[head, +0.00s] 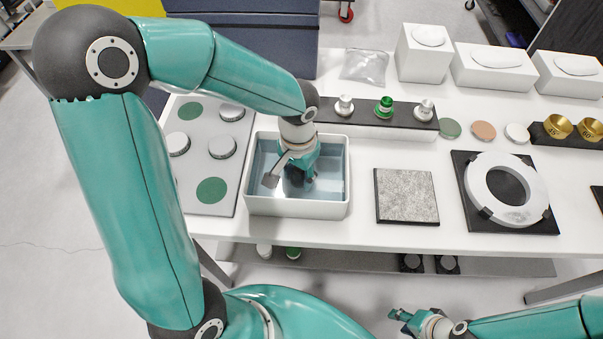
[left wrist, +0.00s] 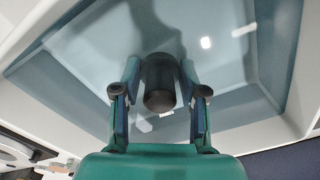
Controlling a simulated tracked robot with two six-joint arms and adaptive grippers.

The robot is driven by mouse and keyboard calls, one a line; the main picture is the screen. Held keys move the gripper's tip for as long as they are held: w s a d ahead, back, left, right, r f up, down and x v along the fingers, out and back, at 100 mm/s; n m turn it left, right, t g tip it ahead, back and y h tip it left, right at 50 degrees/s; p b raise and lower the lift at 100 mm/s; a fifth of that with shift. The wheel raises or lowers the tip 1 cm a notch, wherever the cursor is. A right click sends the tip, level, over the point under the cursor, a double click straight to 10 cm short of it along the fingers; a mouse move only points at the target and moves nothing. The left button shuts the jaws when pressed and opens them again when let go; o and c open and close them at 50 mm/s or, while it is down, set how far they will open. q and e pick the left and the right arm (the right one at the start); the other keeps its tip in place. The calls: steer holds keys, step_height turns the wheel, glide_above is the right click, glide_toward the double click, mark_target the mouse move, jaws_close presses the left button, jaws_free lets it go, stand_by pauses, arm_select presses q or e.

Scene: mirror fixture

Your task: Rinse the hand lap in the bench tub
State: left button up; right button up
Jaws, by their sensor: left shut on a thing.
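The bench tub (head: 297,208) is a white rectangular basin with clear bluish water, at the left of the bench. My left gripper (head: 298,180) reaches down into it from above. In the left wrist view my left gripper (left wrist: 160,75) is shut on a dark cylindrical piece, which I take to be the hand lap (left wrist: 160,92), over the tub floor (left wrist: 90,65). The lower part of the lap is hard to make out. My right gripper (head: 402,318) is low at the bottom right, off the bench; its fingers are too small to read.
Left of the tub is a grey board (head: 218,165) with green and grey discs. Behind it is a dark rack (head: 365,112) with several knobs. To the right are a speckled grey plate (head: 407,196) and a white ring (head: 500,200) on a black base.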

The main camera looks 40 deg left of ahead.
arm_select(q)
steer(key=shift+s+f+b, duration=0.1)
steer(key=shift+f+b, duration=0.45)
steer(key=shift+b, duration=0.1)
stand_by(1.8)
steer(key=shift+r, duration=0.1)
steer(key=shift+r+p, duration=1.9)
steer(key=shift+r, duration=0.65)
steer(key=shift+r+p, duration=0.6)
steer(key=shift+r, duration=0.35)
steer(key=shift+r, duration=0.1)
